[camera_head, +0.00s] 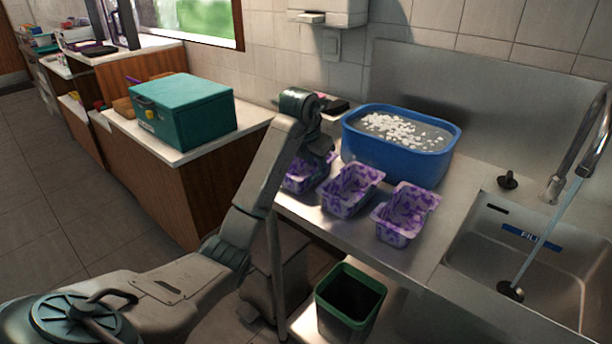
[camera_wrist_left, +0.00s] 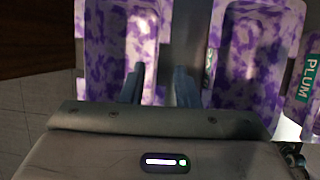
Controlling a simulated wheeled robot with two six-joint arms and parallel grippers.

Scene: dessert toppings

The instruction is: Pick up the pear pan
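Three purple-and-white patterned pans stand in a row on the steel counter: a left pan (camera_head: 303,184), a middle pan (camera_head: 345,198) and a right pan (camera_head: 399,228). No pear label is legible. In the left wrist view, one pan (camera_wrist_left: 91,60) lies at left and another (camera_wrist_left: 245,70) right of it. A third pan (camera_wrist_left: 302,112) at the right edge reads "PLUM". My left gripper (camera_head: 320,158) is over the left pan, partly hiding it. Its fingers (camera_wrist_left: 158,85) are apart and empty, around the right wall of the left pan; contact is unclear. My right gripper is out of view.
A blue tub (camera_head: 395,165) with white bits in it stands behind the pans. A sink (camera_head: 545,265) with running water is at right. A green-rimmed bin (camera_head: 350,300) is below the counter. A teal box (camera_head: 190,110) sits on the left cabinet.

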